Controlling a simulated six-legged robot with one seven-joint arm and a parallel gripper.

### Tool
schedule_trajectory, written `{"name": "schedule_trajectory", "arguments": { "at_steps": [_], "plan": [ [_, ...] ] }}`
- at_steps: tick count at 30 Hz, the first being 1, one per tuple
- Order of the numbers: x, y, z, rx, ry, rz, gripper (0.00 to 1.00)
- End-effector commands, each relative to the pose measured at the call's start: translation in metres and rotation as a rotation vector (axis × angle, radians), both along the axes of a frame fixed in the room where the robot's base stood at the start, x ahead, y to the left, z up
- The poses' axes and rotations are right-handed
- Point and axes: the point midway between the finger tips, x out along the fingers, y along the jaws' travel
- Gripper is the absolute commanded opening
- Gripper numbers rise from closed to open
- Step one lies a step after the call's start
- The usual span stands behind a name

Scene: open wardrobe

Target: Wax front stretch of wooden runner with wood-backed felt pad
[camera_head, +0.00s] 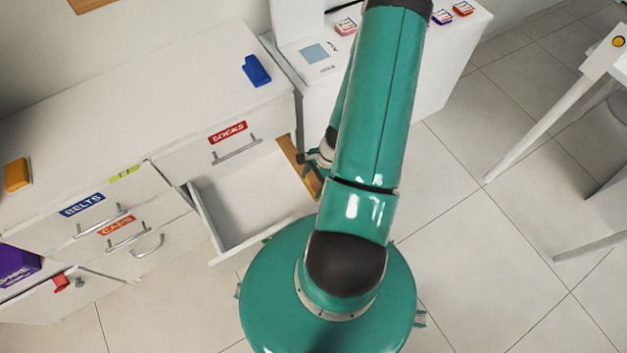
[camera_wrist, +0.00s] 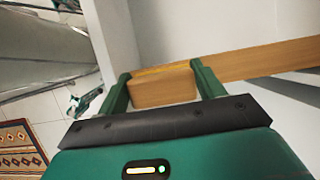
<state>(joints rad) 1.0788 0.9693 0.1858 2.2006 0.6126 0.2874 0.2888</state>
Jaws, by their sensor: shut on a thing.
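My gripper (camera_wrist: 161,78) is shut on the wood-backed felt pad (camera_wrist: 163,90), whose tan block sits between the two green fingers in the wrist view. A yellowish strip shows along the pad's far edge. The wooden runner (camera_wrist: 265,59) is a long light-brown strip running right from behind the pad. The pad is at or very near the runner; I cannot tell whether they touch. In the head view the runner (camera_head: 297,166) lies along the right side of the pulled-out drawer, and my arm hides part of it and the pad.
The open white drawer (camera_head: 236,213) is empty where visible. A white cabinet (camera_head: 440,70) stands close behind my arm. Tiled floor is clear at the right, before a white table (camera_head: 545,125).

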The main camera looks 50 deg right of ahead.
Motion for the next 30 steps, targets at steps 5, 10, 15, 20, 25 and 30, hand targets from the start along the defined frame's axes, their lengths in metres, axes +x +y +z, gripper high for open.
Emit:
{"name": "schedule_trajectory", "arguments": {
  "at_steps": [5,10,15,20,25,30],
  "plan": [
    [0.0,0.0,-0.002,0.0,0.0,0.0,0.41],
    [0.0,0.0,-0.004,0.0,0.0,0.0,0.41],
    [0.0,0.0,-0.006,0.0,0.0,0.0,0.41],
    [0.0,0.0,-0.007,0.0,0.0,0.0,0.41],
    [0.0,0.0,-0.009,0.0,0.0,0.0,0.41],
    [0.0,0.0,-0.011,0.0,0.0,0.0,0.41]
  ]
}}
